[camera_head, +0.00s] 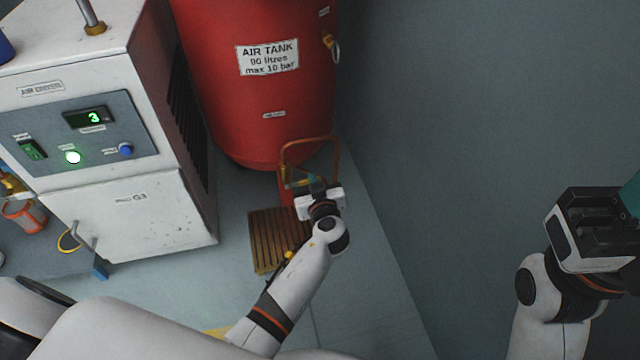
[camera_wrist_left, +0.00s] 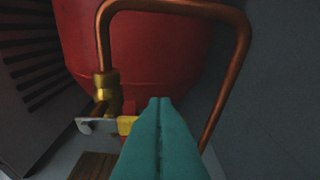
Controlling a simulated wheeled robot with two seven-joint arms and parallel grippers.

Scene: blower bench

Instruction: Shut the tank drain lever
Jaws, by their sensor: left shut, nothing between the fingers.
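The red air tank (camera_head: 265,110) stands at the back, and its lower body also shows in the left wrist view (camera_wrist_left: 150,50). Below it is the drain, with a bent copper pipe (camera_wrist_left: 175,8) and a brass fitting (camera_wrist_left: 107,92). A flat grey metal piece with a yellow part (camera_wrist_left: 127,125), seemingly the drain lever, lies roughly level below the fitting. My left gripper (camera_head: 303,178) is at the drain; its teal fingers (camera_wrist_left: 160,103) are shut and empty. They overlap the yellow part's right end in view; I cannot tell whether they touch. My right gripper (camera_head: 628,200) is at the right edge, its fingers mostly cut off.
A white air dryer (camera_head: 140,215) with a control panel (camera_head: 80,135) stands left of the tank. A slatted wooden grate (camera_head: 275,238) lies on the floor by my left arm. A grey wall (camera_head: 480,110) closes off the right side, near the copper pipe.

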